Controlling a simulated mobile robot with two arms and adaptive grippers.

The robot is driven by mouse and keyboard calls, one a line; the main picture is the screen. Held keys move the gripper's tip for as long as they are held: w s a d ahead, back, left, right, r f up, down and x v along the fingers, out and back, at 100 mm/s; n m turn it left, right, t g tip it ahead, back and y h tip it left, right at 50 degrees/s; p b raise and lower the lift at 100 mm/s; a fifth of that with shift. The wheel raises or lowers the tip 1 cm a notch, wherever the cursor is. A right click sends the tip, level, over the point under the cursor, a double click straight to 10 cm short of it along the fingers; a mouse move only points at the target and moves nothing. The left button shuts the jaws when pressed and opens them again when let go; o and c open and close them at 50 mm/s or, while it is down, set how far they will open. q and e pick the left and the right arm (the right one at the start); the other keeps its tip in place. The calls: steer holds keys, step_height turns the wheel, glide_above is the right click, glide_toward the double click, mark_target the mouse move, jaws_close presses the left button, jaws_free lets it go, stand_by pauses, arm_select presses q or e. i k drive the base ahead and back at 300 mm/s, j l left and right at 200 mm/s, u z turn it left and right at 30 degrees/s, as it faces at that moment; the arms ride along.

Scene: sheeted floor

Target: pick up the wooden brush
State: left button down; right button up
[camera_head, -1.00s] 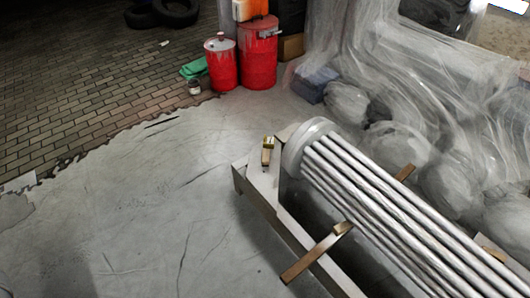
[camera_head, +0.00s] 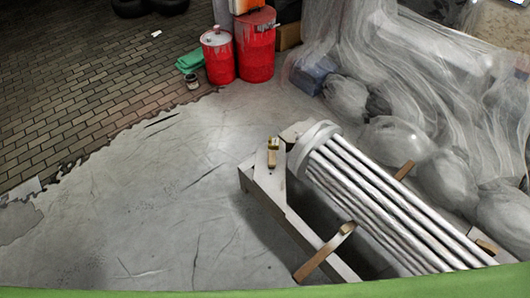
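The wooden brush (camera_head: 272,153) is small, with a pale wooden body and a darker yellowish end. Neither of my grippers shows in the head view.
A bundle of long grey pipes (camera_head: 385,200) rests on the frame, with wooden slats across it. Red drums (camera_head: 256,50), a green cloth (camera_head: 189,62) and a small can (camera_head: 192,82) stand behind. Plastic sheeting (camera_head: 430,70) covers the right. The sheeted floor (camera_head: 150,220) at left is clear.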

mark_target(271, 155)
steer(key=i+j, duration=0.85)
